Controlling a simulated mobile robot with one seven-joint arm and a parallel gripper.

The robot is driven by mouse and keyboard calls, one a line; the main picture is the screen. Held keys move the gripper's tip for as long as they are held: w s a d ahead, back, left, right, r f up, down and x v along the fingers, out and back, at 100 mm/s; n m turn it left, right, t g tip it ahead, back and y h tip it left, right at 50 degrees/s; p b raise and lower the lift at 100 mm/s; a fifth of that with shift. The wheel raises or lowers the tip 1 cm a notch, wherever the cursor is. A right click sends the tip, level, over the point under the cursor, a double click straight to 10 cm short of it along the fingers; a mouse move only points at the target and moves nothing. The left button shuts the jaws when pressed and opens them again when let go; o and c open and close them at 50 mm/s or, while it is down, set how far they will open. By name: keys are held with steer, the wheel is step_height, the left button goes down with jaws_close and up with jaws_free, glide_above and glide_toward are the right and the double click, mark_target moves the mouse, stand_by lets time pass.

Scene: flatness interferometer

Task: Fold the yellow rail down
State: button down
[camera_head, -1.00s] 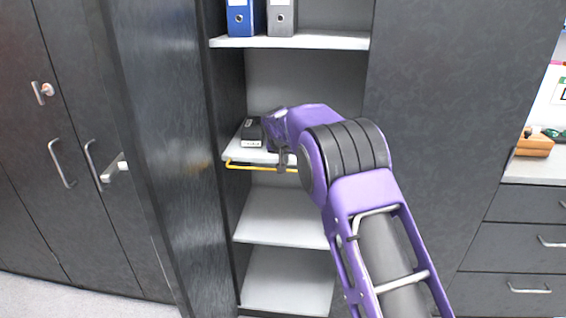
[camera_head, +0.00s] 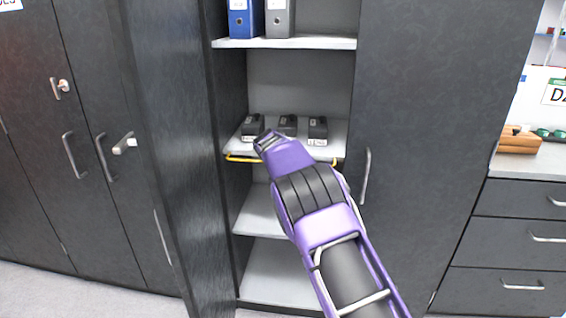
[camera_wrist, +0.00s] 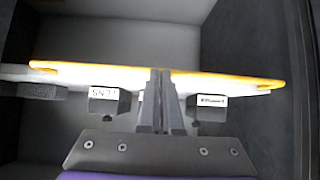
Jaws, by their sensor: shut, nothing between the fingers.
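The yellow rail (camera_head: 240,158) runs along the front edge of the cabinet's middle shelf (camera_head: 337,138). My arm hides its middle in the head view. In the wrist view the rail (camera_wrist: 90,68) crosses the picture almost from side to side. My gripper (camera_wrist: 161,74) is shut and empty, its fingertips overlapping the middle of the rail in that view. I cannot tell whether they touch it. The head view does not show the fingers clearly.
Blue (camera_head: 243,18) and grey (camera_head: 279,18) binders stand above. The open cabinet door (camera_head: 170,150) flanks the left side.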

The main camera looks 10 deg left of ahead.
steer(key=shift+s+d+f, duration=0.1)
steer(key=shift+s+f, duration=0.05)
steer(key=shift+f, duration=0.4)
steer(key=shift+s+d+f, duration=0.1)
steer(key=shift+f, duration=0.45)
step_height(320, 180, up, 6)
steer(key=p, duration=0.1)
steer(key=s+f+b, duration=0.1)
steer(key=s+f, duration=0.4)
steer(key=s, duration=0.4)
steer(key=shift+f+t, duration=0.15)
steer(key=shift+t, duration=0.25)
